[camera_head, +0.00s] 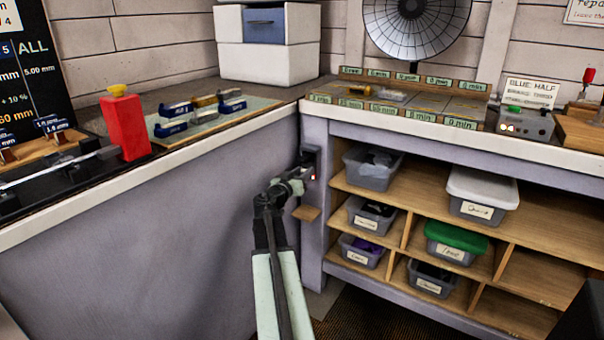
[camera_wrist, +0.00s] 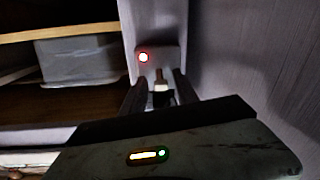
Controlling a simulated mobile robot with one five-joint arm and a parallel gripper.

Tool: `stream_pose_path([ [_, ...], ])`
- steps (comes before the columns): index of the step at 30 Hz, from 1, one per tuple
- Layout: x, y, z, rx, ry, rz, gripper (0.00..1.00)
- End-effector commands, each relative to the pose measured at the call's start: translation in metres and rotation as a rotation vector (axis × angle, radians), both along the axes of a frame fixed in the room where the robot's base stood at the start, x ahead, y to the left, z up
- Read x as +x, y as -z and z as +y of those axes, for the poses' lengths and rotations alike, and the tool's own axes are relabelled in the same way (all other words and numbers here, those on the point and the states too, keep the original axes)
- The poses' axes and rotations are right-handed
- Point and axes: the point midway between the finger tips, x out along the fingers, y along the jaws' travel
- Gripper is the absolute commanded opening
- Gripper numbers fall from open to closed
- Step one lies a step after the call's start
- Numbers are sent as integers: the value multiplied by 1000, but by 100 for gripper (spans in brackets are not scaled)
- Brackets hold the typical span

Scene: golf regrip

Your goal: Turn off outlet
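The outlet (camera_head: 309,158) is a dark box on the purple-grey post under the inner corner of the workbench. In the wrist view it is a plate (camera_wrist: 172,56) with a glowing white light ringed in red (camera_wrist: 143,57). A small pale and brown upright part, a switch or plug, I cannot tell which (camera_wrist: 160,84), stands out below the light. My gripper (camera_wrist: 158,88) is right in front of the outlet, its two dark fingers apart on either side of that part. Whether they touch it I cannot tell. In the head view my gripper (camera_head: 302,174) partly hides the outlet.
A small wooden ledge (camera_head: 306,213) juts from the post just below my gripper. Shelves with grey bins (camera_head: 374,170) are to the right. The left bench's purple panel (camera_head: 150,240) is close on the left. The worktop edge (camera_head: 345,120) runs above.

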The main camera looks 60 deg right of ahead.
Motion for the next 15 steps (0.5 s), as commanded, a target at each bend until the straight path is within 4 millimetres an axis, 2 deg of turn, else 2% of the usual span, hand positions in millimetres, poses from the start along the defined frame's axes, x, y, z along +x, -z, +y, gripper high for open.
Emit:
stream_pose_path([
  [1, 0, 0, 0, 0, 0, 0, 21],
  [3, 0, 0, 0, 0, 0, 0, 1],
  [5, 0, 0, 0, 0, 0, 0, 0],
  [6, 7, 0, -2, 0, -7, 0, 0],
  [15, 2, 1, 2, -6, -3, 1, 0],
])
